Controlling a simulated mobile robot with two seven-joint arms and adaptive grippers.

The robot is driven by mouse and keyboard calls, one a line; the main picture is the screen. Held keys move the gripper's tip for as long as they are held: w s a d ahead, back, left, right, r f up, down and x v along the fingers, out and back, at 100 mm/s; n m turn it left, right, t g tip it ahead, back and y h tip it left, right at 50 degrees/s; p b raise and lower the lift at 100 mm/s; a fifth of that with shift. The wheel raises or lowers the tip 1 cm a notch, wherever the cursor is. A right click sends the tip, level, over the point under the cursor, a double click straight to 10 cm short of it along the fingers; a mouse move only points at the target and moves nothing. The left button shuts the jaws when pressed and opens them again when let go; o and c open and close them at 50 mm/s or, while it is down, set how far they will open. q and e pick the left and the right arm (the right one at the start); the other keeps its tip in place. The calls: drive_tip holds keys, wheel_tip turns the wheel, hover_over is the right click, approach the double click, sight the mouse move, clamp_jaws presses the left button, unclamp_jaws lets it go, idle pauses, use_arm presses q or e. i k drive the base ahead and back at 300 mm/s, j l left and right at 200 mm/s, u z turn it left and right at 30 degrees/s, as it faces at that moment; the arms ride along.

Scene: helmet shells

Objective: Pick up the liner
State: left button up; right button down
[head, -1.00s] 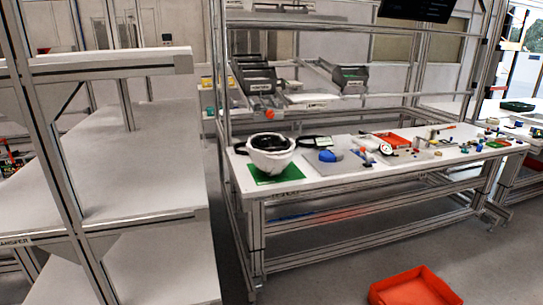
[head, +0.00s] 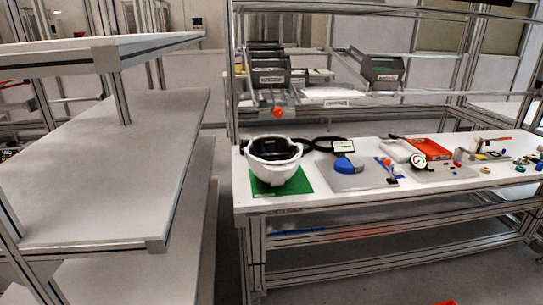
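A white helmet shell (head: 273,172) sits open side up on a green mat (head: 261,188) at the left end of the workbench. Something black, which looks like the liner (head: 274,148), shows inside the shell's opening; its lower part is hidden by the shell. Neither of my grippers is in the head view.
The white workbench (head: 330,203) also holds a grey mat with a blue piece (head: 344,165), a red tray (head: 430,148) and several small parts. Black bins (head: 379,72) sit on the rack behind. A grey shelf unit (head: 100,170) stands at the left, with floor between it and the bench.

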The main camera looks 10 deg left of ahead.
sight(269, 148)
drive_tip(key=i+l+u, duration=0.4)
drive_tip(key=i+l, duration=0.35)
drive_tip(key=l, duration=0.15)
